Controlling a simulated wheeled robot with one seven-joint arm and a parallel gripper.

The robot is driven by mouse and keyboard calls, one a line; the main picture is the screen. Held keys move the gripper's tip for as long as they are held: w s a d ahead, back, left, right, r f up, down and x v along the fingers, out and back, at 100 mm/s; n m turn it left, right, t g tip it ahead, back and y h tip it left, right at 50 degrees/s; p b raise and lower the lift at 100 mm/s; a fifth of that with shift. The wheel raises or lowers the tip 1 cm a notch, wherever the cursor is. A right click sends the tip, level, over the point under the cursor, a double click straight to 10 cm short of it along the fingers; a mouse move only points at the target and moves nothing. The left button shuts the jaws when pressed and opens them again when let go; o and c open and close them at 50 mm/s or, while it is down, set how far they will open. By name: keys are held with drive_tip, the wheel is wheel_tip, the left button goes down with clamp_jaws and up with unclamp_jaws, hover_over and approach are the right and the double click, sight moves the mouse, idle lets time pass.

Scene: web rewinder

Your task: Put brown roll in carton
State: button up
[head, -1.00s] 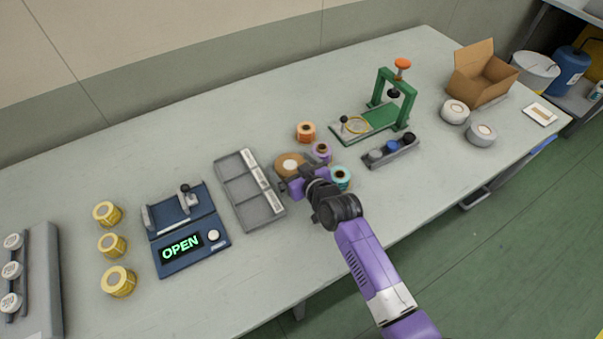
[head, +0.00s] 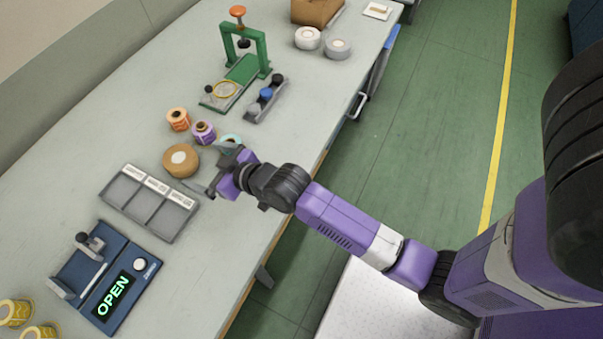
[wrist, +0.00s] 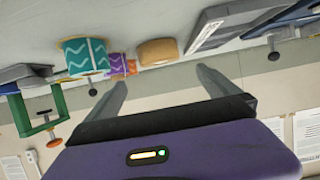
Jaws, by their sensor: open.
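The brown roll (head: 181,160) lies on the table near the grey divided tray, its pale core facing up. In the wrist view the brown roll (wrist: 157,52) sits beyond and between my open fingers. My gripper (head: 214,178) is at its right side, low over the table, open and empty; the wrist view shows both fingers spread apart (wrist: 160,85). Whether a finger touches the roll I cannot tell. The carton (head: 316,12) stands at the far end of the table, cut off by the top edge of the head view.
Orange (head: 178,119), purple (head: 203,132) and teal (head: 231,142) rolls stand close behind the brown roll. The grey tray (head: 148,202) is in front. A green press (head: 243,66) and two white rolls (head: 308,38) stand farther back. A blue device (head: 104,277) reads OPEN.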

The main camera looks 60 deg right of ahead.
drive_tip(key=s, duration=0.6)
drive_tip(key=s+f, duration=0.1)
drive_tip(key=s, duration=0.2)
drive_tip(key=shift+s, duration=0.25)
drive_tip(key=s, duration=0.5)
drive_tip(key=s+r, duration=0.1)
drive_tip(key=s, duration=0.1)
drive_tip(key=shift+s+a+r, duration=0.1)
drive_tip(key=shift+s+a, duration=0.25)
drive_tip(key=shift+a, duration=0.05)
drive_tip(key=s+a+r, duration=0.2)
drive_tip(key=s+r, duration=0.4)
drive_tip(key=s, duration=0.2)
drive_tip(key=s+a+r+t, duration=0.1)
drive_tip(key=s+r, duration=0.5)
drive_tip(key=s, duration=0.2)
drive_tip(key=shift+s+a, duration=0.35)
drive_tip(key=shift+d, duration=0.1)
